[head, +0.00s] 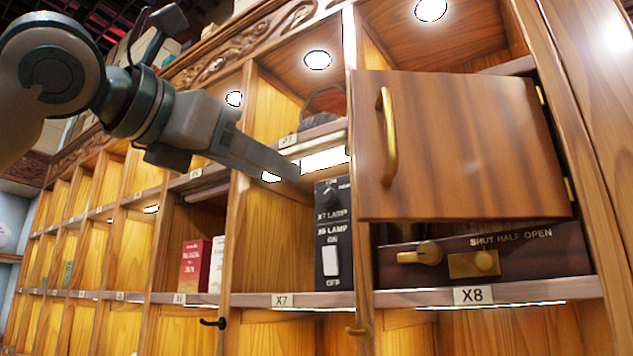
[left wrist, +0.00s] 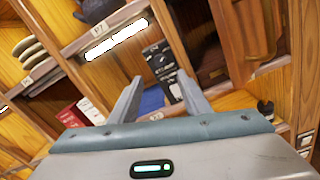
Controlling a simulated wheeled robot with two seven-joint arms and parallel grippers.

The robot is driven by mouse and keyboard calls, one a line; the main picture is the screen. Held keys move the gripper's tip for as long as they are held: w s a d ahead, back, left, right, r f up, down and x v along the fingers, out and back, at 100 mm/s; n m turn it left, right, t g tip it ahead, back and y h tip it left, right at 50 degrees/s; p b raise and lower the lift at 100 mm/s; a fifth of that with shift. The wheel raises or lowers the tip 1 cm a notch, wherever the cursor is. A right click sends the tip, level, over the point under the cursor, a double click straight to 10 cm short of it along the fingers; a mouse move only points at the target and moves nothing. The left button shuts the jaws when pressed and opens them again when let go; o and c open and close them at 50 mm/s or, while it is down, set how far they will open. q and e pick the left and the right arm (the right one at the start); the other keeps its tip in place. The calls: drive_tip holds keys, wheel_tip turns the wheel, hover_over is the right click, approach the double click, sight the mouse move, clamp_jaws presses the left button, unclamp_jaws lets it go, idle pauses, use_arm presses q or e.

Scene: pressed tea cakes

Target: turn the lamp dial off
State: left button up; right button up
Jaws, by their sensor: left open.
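The black lamp panel (head: 333,230) stands on the post at the right side of bay X7. Its round dial (head: 330,196) is near the top, above the words X7 LAMP. A white rocker switch (head: 331,261) marked X6 LAMP, ON and OFF is lower on it. My left gripper (head: 298,184) is just left of the dial in the head view, with a gap showing. In the left wrist view its two fingers (left wrist: 158,92) are apart with nothing gripped, and the panel (left wrist: 160,62) shows beyond them. The dial's exact setting is too small to read. My right gripper is not in view.
A lit strip (head: 325,159) is under the shelf above bay X7. A wooden door (head: 465,145) with a brass handle (head: 388,135) hangs open at the right. Below it is a box (head: 530,245) marked SHUT HALF OPEN. Red and white boxes (head: 195,266) stand left.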

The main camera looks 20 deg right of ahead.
sight(323, 195)
use_arm(q)
drive_tip(key=p+x, duration=0.5)
drive_tip(key=x, duration=0.6)
drive_tip(key=shift+r, duration=0.1)
drive_tip(key=shift+w+d+p, duration=0.3)
drive_tip(key=shift+w+d, duration=0.05)
drive_tip(key=shift+d, duration=0.1)
drive_tip(key=shift+c, duration=0.5)
drive_tip(key=c, duration=0.9)
